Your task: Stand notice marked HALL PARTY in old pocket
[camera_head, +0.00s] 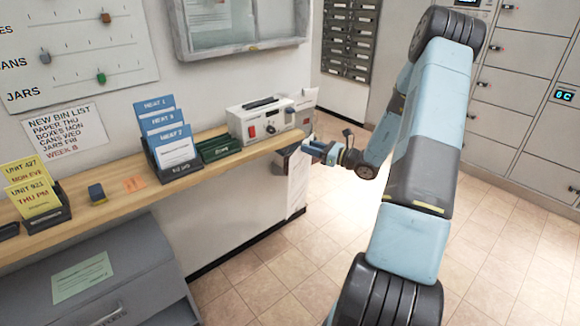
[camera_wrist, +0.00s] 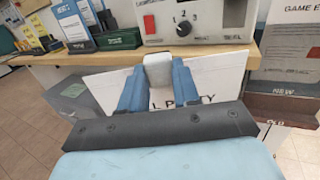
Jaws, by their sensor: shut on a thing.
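My gripper (camera_wrist: 158,75) is shut on a white notice (camera_wrist: 105,88) by a pale grey piece at its top middle. Part of its black lettering, "L P" and "TY", shows between and beside the blue fingers. The notice hangs just in front of the shelf edge, below a control box. In the head view my gripper (camera_head: 316,149) is at the far end of the shelf; I cannot make out the notice clearly there. A dark pocket (camera_wrist: 283,106) at the right, with a label that seems to read NEW, holds a card headed GAME.
The wooden shelf (camera_head: 125,197) bears a control box (camera_head: 262,128), green boxes (camera_head: 217,147), a rack of blue cards (camera_head: 172,137) and yellow cards (camera_head: 37,190). A grey cabinet (camera_head: 120,262) stands below. Tiled floor is open at right, before lockers (camera_head: 545,130).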

